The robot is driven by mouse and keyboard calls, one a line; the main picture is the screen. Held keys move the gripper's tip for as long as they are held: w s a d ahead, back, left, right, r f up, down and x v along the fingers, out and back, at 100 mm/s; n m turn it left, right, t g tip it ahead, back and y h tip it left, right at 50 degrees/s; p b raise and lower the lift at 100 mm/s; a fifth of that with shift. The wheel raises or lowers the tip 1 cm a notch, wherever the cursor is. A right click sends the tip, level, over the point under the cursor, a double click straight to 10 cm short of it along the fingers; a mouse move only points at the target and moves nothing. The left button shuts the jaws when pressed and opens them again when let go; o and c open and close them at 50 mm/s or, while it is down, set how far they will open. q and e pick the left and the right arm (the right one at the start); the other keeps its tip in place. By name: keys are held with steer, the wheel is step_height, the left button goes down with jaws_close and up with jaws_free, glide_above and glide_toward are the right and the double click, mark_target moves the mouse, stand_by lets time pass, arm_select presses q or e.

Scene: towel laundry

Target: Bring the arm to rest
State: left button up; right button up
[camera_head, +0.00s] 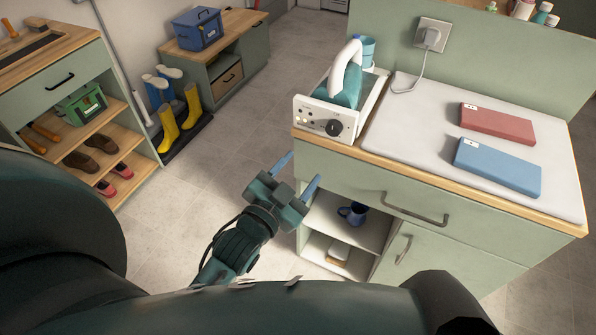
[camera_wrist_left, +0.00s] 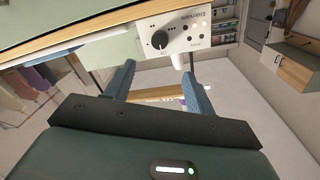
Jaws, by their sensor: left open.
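My left gripper (camera_head: 296,172) is open and empty. It hangs in the air in front of the left corner of the green cabinet (camera_head: 350,180), below the level of its top. In the left wrist view its two blue fingers (camera_wrist_left: 160,85) are spread apart with nothing between them, and the white control panel with a black knob (camera_wrist_left: 175,38) is just beyond them. My right gripper is not in view.
A white steam iron station (camera_head: 325,119) stands on the cabinet's left end. A red folded towel (camera_head: 497,123) and a blue folded towel (camera_head: 498,166) lie on the white pad (camera_head: 415,130). A mug (camera_head: 353,214) sits on an open shelf.

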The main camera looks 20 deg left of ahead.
arm_select(q)
steer(key=s+d+f+n+g, duration=0.1)
steer(key=s+f+n+g, duration=0.1)
steer(key=s+f, duration=0.4)
steer(key=s+d+f+n+g+h, duration=0.1)
steer(key=s+f+g, duration=0.3)
steer(key=f, duration=0.5)
steer(key=shift+s+d+f+n+g, duration=0.25)
steer(key=shift+s+d+n+g, duration=0.25)
steer(key=shift+s, duration=0.75)
